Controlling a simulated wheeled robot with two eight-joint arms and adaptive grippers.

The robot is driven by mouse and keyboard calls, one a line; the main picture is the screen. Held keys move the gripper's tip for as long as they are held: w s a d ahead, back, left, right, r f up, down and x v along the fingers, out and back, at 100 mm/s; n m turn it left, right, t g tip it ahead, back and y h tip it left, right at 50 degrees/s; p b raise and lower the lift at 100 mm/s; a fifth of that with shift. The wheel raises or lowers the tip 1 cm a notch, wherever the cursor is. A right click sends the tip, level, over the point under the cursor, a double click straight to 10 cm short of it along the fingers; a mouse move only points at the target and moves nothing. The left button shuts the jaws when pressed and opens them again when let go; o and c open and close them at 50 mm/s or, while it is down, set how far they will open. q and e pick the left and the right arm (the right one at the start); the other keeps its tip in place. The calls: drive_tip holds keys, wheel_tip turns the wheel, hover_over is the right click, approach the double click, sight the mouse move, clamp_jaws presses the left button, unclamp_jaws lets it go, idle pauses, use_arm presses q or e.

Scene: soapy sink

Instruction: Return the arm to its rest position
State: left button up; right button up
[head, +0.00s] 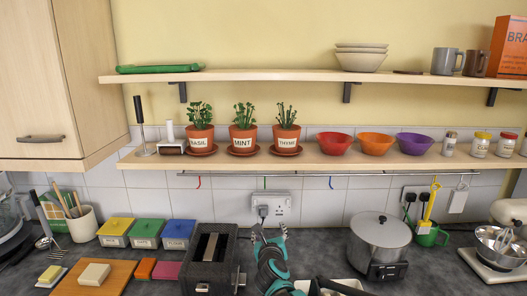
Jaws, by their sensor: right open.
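My right gripper (268,234) is at the bottom middle, pointing away over the dark counter. The gripper is just right of the black toaster (212,262) and below the white wall socket (271,207). I cannot tell whether it touches the counter. My left gripper is not in view.
A lidded steel pot (379,238) stands to the right of the gripper. Lidded tins (147,232) stand left of the toaster. The lower shelf (300,157) holds potted herbs and bowls above.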

drive_tip(key=s+d+r+n+t+y+b, duration=0.1)
drive_tip(key=s+d+r+n+t+y, duration=0.15)
drive_tip(key=s+r+n, duration=0.65)
drive_tip(key=s+a+n+g+y, duration=0.2)
drive_tip(key=s+n+y, duration=0.25)
drive_tip(key=n, duration=0.55)
drive_tip(key=s+d+f+n+g+h+b, duration=0.1)
drive_tip(key=s+d+f+n+g+h, duration=0.2)
drive_tip(key=s+d+f+n, duration=0.4)
drive_tip(key=s+d+f+n+g+h+b, duration=0.1)
drive_tip(key=s+d+f+n+g+h, duration=0.3)
drive_tip(key=s+f, duration=1.1)
drive_tip(key=s+d+n+g, duration=0.1)
drive_tip(key=s+d+n, duration=0.1)
drive_tip(key=d+n, duration=0.1)
drive_tip(key=shift+d+f+g, duration=0.15)
drive_tip(key=shift+d+g, duration=0.2)
drive_tip(key=shift+d, duration=0.4)
drive_tip(key=shift+w, duration=0.1)
